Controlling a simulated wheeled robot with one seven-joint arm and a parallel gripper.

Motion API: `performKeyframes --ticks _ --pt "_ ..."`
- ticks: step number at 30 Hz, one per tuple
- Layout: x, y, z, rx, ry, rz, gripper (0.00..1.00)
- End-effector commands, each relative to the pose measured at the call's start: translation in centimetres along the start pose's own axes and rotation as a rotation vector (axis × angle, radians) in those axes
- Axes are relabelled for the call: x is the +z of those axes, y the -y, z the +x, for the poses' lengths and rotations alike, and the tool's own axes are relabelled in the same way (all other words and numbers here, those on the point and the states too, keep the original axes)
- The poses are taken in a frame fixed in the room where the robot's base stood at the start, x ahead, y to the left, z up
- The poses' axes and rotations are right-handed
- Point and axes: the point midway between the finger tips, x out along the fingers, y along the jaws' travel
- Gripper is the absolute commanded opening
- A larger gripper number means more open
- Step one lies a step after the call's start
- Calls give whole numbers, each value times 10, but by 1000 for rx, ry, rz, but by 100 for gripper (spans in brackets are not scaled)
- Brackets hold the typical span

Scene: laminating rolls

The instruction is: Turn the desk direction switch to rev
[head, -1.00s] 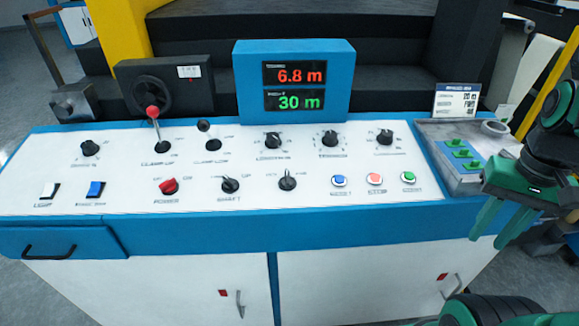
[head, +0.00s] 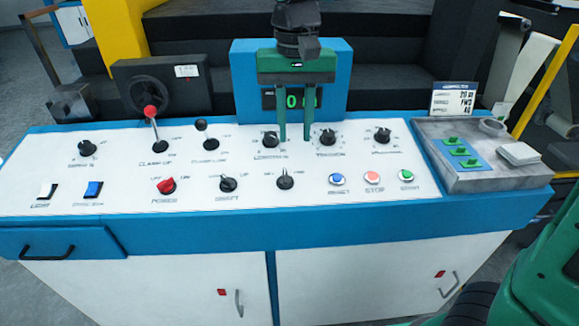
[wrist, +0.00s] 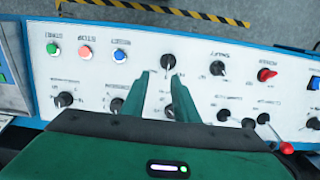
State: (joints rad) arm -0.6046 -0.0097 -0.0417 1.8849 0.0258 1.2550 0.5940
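The direction switch (head: 285,179) is most likely the small black knob on the white desk top, between the SHAFT knob (head: 228,183) and the blue button. Its pointer looks roughly upright, and its side labels are too small to read surely. In the wrist view the same knob (wrist: 167,62) lies just beyond the fingertips. My gripper (head: 295,138) is open and empty, fingers pointing down, in front of the display and behind the switch row in the head view. In the wrist view its two green fingers (wrist: 162,80) are apart, with the knob near the gap between them.
The red POWER knob (head: 166,186) sits left of SHAFT. Blue, red and green buttons (head: 373,179) sit to the right. Upper knobs (head: 327,138) and two levers (head: 152,118) stand close by. The display (head: 240,80) rises behind. A metal tray (head: 480,185) is at right.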

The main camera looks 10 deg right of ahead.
Motion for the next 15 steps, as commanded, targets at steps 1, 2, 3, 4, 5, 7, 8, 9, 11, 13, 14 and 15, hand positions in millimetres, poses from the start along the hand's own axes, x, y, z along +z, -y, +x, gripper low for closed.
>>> performKeyframes --ticks 1,2,3,4,5,7,8,9,11,13,14,15 --pt "1 10 -1 1 1 -12 27" --pt "2 14 -1 1 2 -15 27" --pt "2 18 -1 0 1 -20 27" --pt "2 20 0 0 1 -21 27" --pt "2 21 1 0 2 -22 27" --pt "2 21 7 1 2 -22 27" --pt "2 20 10 2 3 -21 27" --pt "2 20 16 2 4 -21 27" --pt "3 20 26 3 5 -21 27" --pt "3 20 38 3 5 -22 27" --pt "3 20 44 3 5 -22 27" --pt "3 20 51 2 5 -22 27"
